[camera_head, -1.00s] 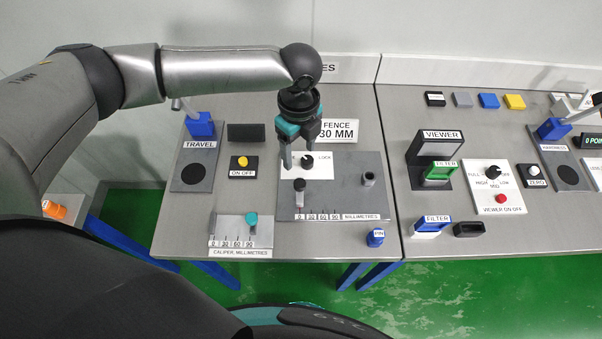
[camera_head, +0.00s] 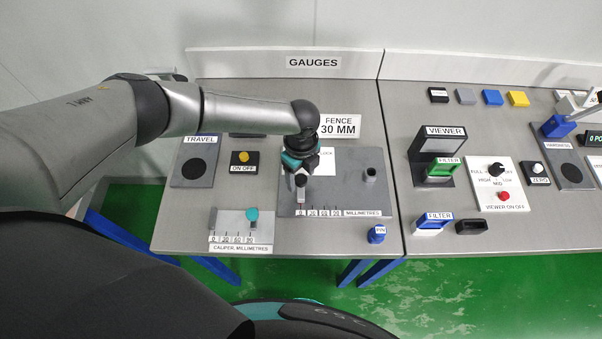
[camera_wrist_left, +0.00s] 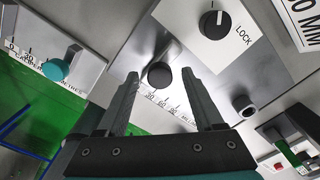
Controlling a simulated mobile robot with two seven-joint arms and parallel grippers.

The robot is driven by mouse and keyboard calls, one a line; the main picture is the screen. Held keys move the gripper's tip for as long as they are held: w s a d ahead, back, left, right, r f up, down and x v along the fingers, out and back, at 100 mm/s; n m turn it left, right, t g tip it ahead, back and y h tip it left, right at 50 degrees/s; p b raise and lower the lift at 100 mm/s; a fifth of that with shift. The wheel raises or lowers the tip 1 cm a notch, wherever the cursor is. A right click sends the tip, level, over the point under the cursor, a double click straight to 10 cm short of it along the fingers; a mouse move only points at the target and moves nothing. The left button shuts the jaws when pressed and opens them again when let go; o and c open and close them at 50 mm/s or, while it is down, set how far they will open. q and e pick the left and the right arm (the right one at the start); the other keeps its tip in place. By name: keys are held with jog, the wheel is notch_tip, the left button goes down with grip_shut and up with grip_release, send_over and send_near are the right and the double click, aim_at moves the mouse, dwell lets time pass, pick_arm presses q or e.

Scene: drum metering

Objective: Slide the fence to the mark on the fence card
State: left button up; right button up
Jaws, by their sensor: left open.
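The fence (camera_head: 301,195) is a small grey slider with a round black knob (camera_wrist_left: 160,75) on top. It stands by the 0 end of the millimetre scale (camera_head: 322,212) on a grey plate. The fence card (camera_head: 338,127) behind the plate reads FENCE 30 MM. My left gripper (camera_head: 294,182) is low over the fence and open. In the left wrist view the knob shows between its fingertips, with no clear contact. A black lock knob (camera_wrist_left: 214,24) on a white panel lies beyond the fingers; my gripper hides it in the head view. My right gripper is not in view.
A dark post (camera_head: 370,175) stands on the plate's right side. A blue pin (camera_head: 377,234) is at its front right. The caliper (camera_head: 240,232) with a teal knob lies front left. The viewer (camera_head: 439,157) and lock-free bench space are to the right.

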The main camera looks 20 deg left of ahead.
pick_arm(q)
grip_shut()
dwell(0.5)
dwell(0.8)
